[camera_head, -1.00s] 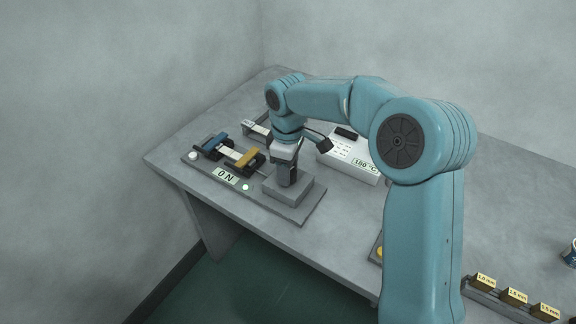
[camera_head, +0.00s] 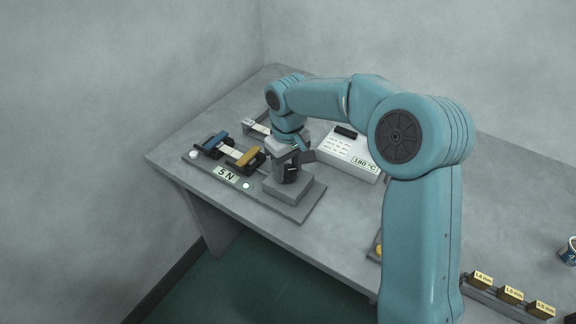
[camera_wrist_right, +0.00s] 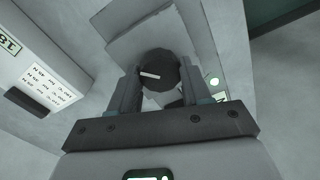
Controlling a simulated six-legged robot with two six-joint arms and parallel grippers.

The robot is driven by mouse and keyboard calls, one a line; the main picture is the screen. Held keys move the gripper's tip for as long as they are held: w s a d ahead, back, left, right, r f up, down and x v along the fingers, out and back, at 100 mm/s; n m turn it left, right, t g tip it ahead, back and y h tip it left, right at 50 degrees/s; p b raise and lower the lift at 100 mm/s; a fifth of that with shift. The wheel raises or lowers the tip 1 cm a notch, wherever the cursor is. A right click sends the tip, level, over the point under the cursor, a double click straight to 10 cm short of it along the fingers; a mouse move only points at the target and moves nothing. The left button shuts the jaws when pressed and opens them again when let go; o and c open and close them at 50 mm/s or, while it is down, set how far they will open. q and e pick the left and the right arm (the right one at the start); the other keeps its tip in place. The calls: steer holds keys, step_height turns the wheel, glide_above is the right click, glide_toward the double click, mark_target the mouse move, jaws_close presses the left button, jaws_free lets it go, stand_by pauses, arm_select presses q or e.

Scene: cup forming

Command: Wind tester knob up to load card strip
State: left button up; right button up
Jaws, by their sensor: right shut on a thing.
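The tester (camera_head: 298,212) is a grey plate on the bench with a blue clamp (camera_head: 216,139) and a yellow clamp (camera_head: 246,158). A pale card strip (camera_head: 231,152) spans between the clamps. Its display (camera_head: 226,174) reads 5 N. My right gripper (camera_head: 290,172) points down over the grey block at the tester's right end. In the right wrist view, its fingers are shut on the round dark knob (camera_wrist_right: 157,72), which has a white mark line. In the head view the knob is mostly hidden by the gripper. My left gripper is not in view.
A white box (camera_head: 352,152) reading 180 °C stands right behind the tester. Several tan labelled blocks (camera_head: 510,294) sit in a rack at the lower right, with a cup (camera_head: 570,252) near the right edge. The bench front edge runs close to the tester.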

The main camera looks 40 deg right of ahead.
mark_target(288, 170)
steer(key=shift+w+r, duration=0.1)
steer(key=o, duration=1.1)
steer(key=shift+c, duration=0.2)
step_height(288, 170, up, 16)
steer(key=p, duration=0.2)
steer(key=shift+p, duration=0.3)
steer(key=shift+r, duration=0.1)
stand_by(0.4)
